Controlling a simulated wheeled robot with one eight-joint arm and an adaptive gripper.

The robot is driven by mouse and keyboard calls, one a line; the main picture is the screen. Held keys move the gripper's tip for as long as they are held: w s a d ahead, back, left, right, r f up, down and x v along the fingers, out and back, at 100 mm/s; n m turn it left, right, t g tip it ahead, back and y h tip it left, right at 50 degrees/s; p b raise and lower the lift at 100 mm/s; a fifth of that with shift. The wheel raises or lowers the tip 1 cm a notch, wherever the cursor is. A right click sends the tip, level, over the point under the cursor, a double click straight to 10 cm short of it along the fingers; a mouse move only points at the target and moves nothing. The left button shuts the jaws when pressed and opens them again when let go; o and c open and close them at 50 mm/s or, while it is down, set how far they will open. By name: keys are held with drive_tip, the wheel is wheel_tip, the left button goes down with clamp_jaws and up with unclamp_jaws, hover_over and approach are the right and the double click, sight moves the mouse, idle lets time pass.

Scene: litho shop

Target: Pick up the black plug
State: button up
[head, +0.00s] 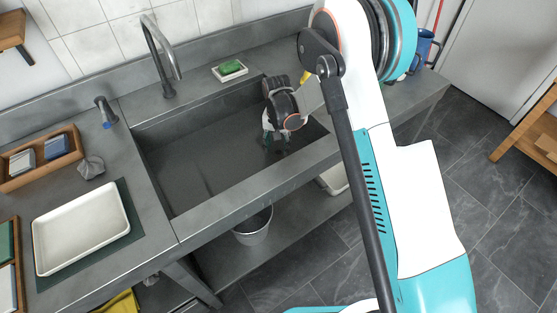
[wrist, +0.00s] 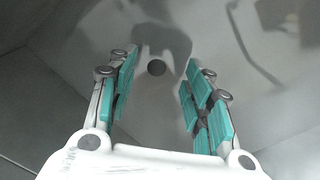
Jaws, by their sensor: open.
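My gripper (head: 276,142) reaches down into the grey sink (head: 190,165), towards its right end. In the wrist view my gripper (wrist: 160,90) is open, with its teal-padded fingers wide apart and nothing between the pads. A small dark round spot, which looks like the black plug (wrist: 156,68), lies on the sink floor beyond the fingertips, between the two fingers in the picture. I cannot tell for certain whether it is the plug or a drain hole. In the head view it does not show; my gripper and arm cover that part of the sink.
A green soap bar (head: 230,67) sits on a white dish behind the sink. A tap (head: 163,60) stands at the back left. A white tray (head: 82,228) and wooden box (head: 40,160) are on the left counter. The sink walls surround my gripper; the sink's left half is clear.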

sight(278, 152)
drive_tip(key=f, duration=0.2)
drive_tip(key=f+b, duration=0.2)
drive_tip(key=f, duration=0.1)
drive_tip(key=shift+w+d+f, duration=0.2)
drive_tip(key=shift+w+f, duration=0.15)
drive_tip(key=shift+r, duration=0.1)
clamp_jaws()
